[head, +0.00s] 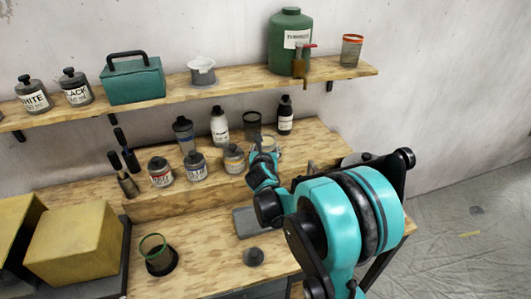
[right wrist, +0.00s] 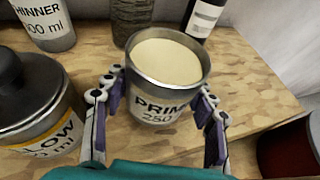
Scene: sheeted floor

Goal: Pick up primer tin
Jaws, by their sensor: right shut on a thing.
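The primer tin (right wrist: 158,108) is an open metal can of cream paint with a "PRIM… 250" label, upright in the right wrist view. My right gripper (right wrist: 160,92) is shut on it, one finger on each side. In the head view the tin (head: 271,142) shows at the right of the raised wooden step, partly hidden by my right gripper (head: 264,150). I cannot tell whether the tin still touches the wood. My left gripper is not in view.
A yellow-labelled jar (right wrist: 35,105) stands close left of the tin. A shelf (head: 225,82) runs above. A dark red container (right wrist: 290,150) is at right.

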